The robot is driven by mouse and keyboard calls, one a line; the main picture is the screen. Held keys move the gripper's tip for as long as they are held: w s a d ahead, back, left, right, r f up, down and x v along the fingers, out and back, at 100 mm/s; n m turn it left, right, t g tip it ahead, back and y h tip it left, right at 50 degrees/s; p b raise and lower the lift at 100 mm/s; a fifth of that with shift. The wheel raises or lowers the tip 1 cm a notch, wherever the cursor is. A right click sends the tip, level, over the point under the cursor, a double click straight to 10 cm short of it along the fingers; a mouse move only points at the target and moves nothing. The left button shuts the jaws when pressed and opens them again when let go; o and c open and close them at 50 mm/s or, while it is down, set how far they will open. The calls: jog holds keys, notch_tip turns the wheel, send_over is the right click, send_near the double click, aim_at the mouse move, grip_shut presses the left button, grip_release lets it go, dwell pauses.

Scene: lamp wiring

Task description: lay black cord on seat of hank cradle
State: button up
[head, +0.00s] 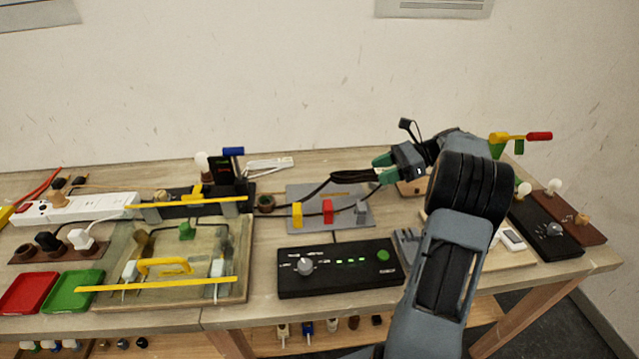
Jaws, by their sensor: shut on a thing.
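The black cord (348,175) runs as a dark bundle leftward from my gripper (383,169), above the table. My gripper has green fingertips and is shut on the cord's right end, at the back right of the table. The cord slopes down to the left, over a grey plate (350,221) that carries a yellow block (297,214), a red block (328,211) and a small grey block (361,211). I cannot tell for sure which fixture is the hank cradle, so its seat is not identified. My arm hides part of the table at right.
A black control box (340,268) with a knob and green lights stands in front of the grey plate. Left are a board with yellow bars (235,262), a white power strip (80,207), a green tray (74,291) and a red tray (28,291). Lamp boards (545,228) stand at right.

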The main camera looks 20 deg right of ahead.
jog(key=shift+d, duration=0.15)
jog(key=w+a+f, duration=0.4)
jog(key=w, duration=0.4)
jog(key=p, duration=0.1)
send_over(340, 192)
jog(key=f, duration=0.4)
jog(key=shift+s+d+f, duration=0.3)
jog(key=shift+f, duration=0.05)
jog(key=shift+w+a+f, duration=0.2)
jog(key=shift+w+f, duration=0.1)
jog(key=shift+f, duration=0.2)
jog(key=shift+w+f+p, duration=0.1)
jog(key=shift+f+p, duration=0.4)
jog(key=shift+f, duration=0.9)
jog(key=shift+f, duration=0.1)
